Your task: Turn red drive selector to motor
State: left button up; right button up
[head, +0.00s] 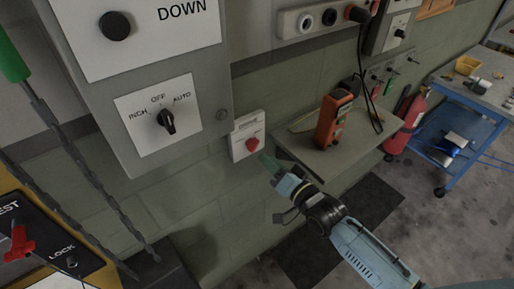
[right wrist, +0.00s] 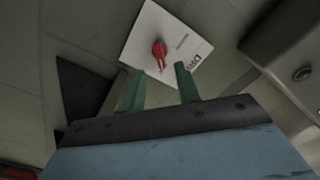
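The red drive selector (head: 252,145) is a red knob on a white plate (head: 241,129) on the wall, below and right of the grey control box. In the right wrist view the red knob (right wrist: 160,50) shows on its white plate (right wrist: 143,28), with partly readable lettering. My right gripper (head: 268,161) is just right of and below the knob in the head view. In the right wrist view its two green fingers (right wrist: 159,84) are apart, with nothing between them; the knob is just beyond the tips. Contact does not show. My left gripper is not in view.
The grey control box (head: 212,95) with an INCH/OFF/AUTO knob (head: 167,121) juts out at upper left. A small shelf (head: 345,150) with an orange handheld device (head: 331,120) is right of the selector. Another red knob (head: 18,243) is at lower left.

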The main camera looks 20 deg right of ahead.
aim_at(256, 148)
jog(key=x, duration=0.6)
jog(key=shift+w+a, duration=0.1)
jog(key=shift+w, duration=0.15)
jog(key=c, duration=0.7)
